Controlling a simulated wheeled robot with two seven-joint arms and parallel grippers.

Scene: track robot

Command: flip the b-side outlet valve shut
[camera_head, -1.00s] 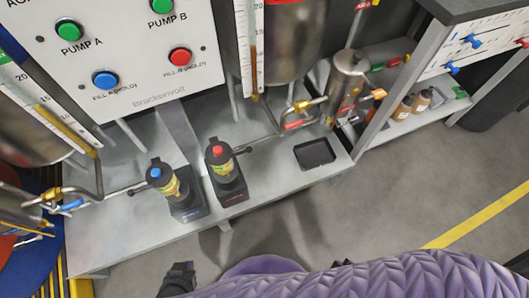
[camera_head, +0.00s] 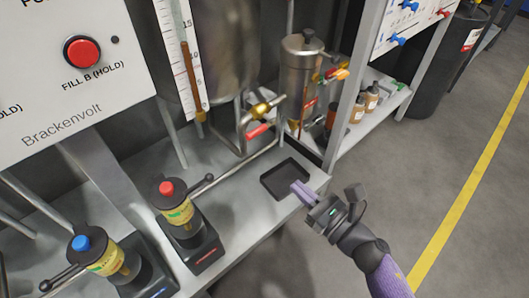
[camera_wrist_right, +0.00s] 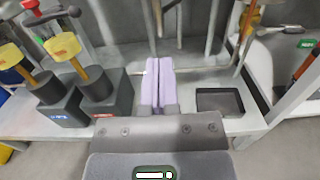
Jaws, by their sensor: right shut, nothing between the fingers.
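The b-side outlet valve is a brass fitting (camera_head: 262,108) with a red lever (camera_head: 257,131), below the large steel tank on the right in the head view. The lever hangs just under the brass body, close to the pipe; I cannot tell its exact setting. My right gripper (camera_head: 300,190) comes in from the lower right, in front of the bench edge by the black tray. Its lilac fingers are shut and empty, and they also show in the wrist view (camera_wrist_right: 158,82). It is apart from the valve, nearer to me and lower. My left gripper is out of view.
A black tray (camera_head: 287,179) lies on the bench between my gripper and the valve. A shelf post (camera_head: 348,105) rises on the right.

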